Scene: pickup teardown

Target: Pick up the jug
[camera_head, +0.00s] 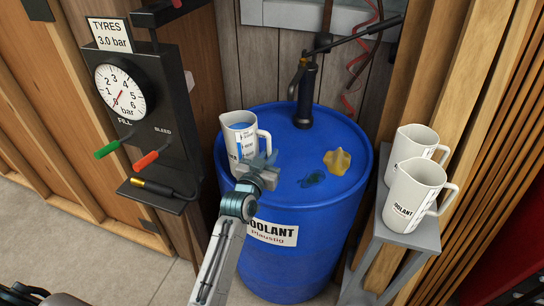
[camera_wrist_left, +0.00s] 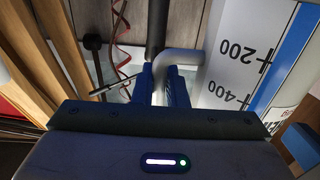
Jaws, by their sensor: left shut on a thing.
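A white jug (camera_head: 237,146) with a blue level strip stands upright on the left part of the blue coolant drum's top. My left gripper (camera_head: 262,168) is at the right side of this jug and shut on its handle. In the left wrist view the gripper's fingers (camera_wrist_left: 166,88) close around the white handle (camera_wrist_left: 183,57), and the jug's wall (camera_wrist_left: 240,60) with its 200 and 400 marks fills the right. I cannot tell whether the jug's base touches the drum. Two more white jugs (camera_head: 413,195) stand on a grey stand at the right. My right gripper is not in view.
The blue drum (camera_head: 290,265) carries a hand pump (camera_head: 303,95), a yellow cloth (camera_head: 338,161) and a dark blue patch (camera_head: 312,179). A tyre gauge post (camera_head: 135,100) stands close at the left. The grey stand (camera_head: 415,238) is at the right.

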